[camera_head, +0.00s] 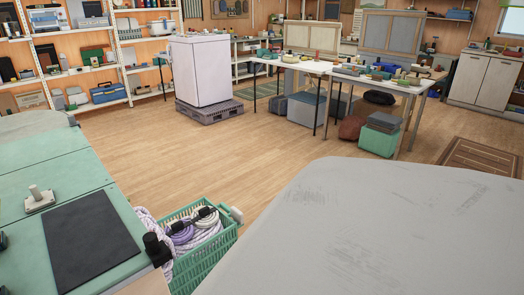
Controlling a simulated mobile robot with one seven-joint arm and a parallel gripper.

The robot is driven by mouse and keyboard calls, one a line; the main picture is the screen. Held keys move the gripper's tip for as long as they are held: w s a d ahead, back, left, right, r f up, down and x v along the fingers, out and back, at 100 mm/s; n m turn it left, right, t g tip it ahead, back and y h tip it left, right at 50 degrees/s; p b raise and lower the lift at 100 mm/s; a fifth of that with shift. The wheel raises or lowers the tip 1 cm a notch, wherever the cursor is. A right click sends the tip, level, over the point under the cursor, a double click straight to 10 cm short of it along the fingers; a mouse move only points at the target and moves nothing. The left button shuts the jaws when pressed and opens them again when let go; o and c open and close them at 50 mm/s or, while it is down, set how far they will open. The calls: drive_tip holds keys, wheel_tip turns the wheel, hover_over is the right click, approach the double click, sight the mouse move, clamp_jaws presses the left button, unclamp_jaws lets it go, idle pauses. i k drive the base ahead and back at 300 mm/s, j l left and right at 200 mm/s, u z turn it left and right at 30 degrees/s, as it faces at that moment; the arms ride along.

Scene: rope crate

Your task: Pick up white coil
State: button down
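A green slatted crate (203,262) stands at the bottom centre, beside the end of the green-topped workbench. Several rope coils are bundled in it. A white coil (208,233) shows in its right part, with a black band across it. A pale purple coil (181,235) lies to its left, also with a black band. Whitish-lilac rope (149,225) rises at the crate's left edge, next to a black piece. The lower parts of the coils are hidden by the crate wall and by each other. My gripper is not in view.
The green workbench (55,165) at left holds a black mat (90,240) and a small pale block with a peg (39,199). A large grey scuffed surface (390,235) fills the lower right. Wooden floor (235,150) is clear between crate, white cabinet (201,70) and far tables.

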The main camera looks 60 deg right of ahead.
sight(202, 217)
drive_tip(key=z, duration=1.45)
drive_tip(key=i+l, duration=0.1)
drive_tip(key=l, duration=0.2)
drive_tip(key=i+l+u, duration=0.1)
drive_tip(key=l, duration=0.2)
drive_tip(key=i+l, duration=0.1)
drive_tip(key=l, duration=0.15)
drive_tip(key=i+l+u, duration=0.15)
drive_tip(key=l+u, duration=0.15)
drive_tip(key=l, duration=0.35)
drive_tip(key=i+l+u, duration=0.15)
drive_tip(key=l+u, duration=0.15)
drive_tip(key=l, duration=0.35)
drive_tip(key=l+u, duration=0.35)
drive_tip(key=l, duration=0.3)
drive_tip(key=i+l+u, duration=0.15)
drive_tip(key=l, duration=0.15)
drive_tip(key=l+u, duration=0.15)
drive_tip(key=l, duration=0.15)
drive_tip(key=i+l+u, duration=0.15)
drive_tip(key=l, duration=0.2)
drive_tip(key=i+l+u, duration=0.1)
drive_tip(key=l, duration=0.25)
drive_tip(key=i+l+u, duration=0.1)
drive_tip(key=l, duration=0.3)
drive_tip(key=i+l+u, duration=0.15)
drive_tip(key=l, duration=0.2)
